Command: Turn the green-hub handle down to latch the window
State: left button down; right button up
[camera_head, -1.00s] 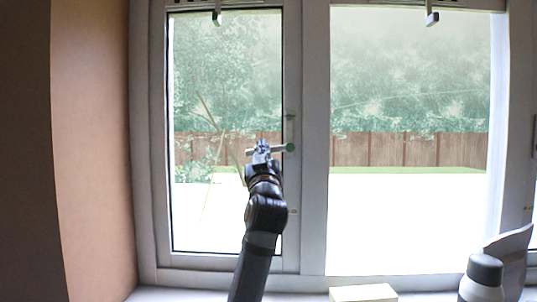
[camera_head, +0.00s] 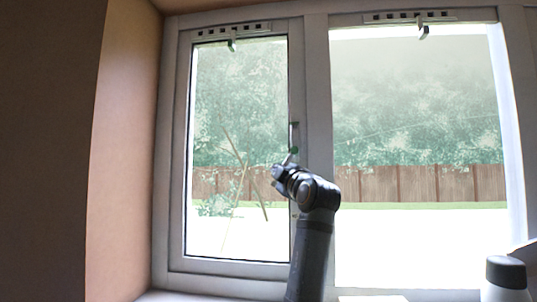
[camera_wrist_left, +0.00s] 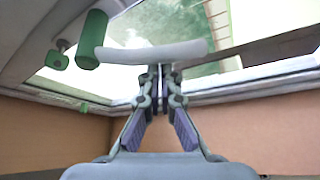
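The window handle has a green hub (camera_head: 294,150) on the frame post between the panes. Its pale lever slants down and left from the hub in the head view. In the left wrist view the green hub (camera_wrist_left: 91,38) is at upper left, and the lever (camera_wrist_left: 150,52) runs right across the fingertips. My left gripper (camera_head: 278,172) is at the lever's free end. In the wrist view its fingers (camera_wrist_left: 161,72) are together, with the lever lying across their tips, not visibly between them. Whether they touch is hard to tell. My right gripper is not in view.
A bottle with a dark cap (camera_head: 506,272) stands on the sill at lower right. A pale block (camera_head: 372,299) shows at the bottom edge. The side wall (camera_head: 125,150) of the window recess is left of the frame. Small catches (camera_head: 424,32) hang at the top.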

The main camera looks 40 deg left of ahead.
pick_arm(q)
jog(key=d+n, duration=0.1)
jog(key=w+d+f+n+g+h+p, duration=0.1)
jog(key=n, duration=0.1)
jog(key=w+d+n+g, duration=0.1)
jog(key=shift+f+n+p, duration=0.2)
jog(key=shift+n+p, duration=0.1)
jog(key=shift+p, duration=0.1)
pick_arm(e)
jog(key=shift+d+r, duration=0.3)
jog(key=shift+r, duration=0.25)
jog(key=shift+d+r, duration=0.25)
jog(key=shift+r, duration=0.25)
pick_arm(q)
jog(key=shift+d, duration=0.1)
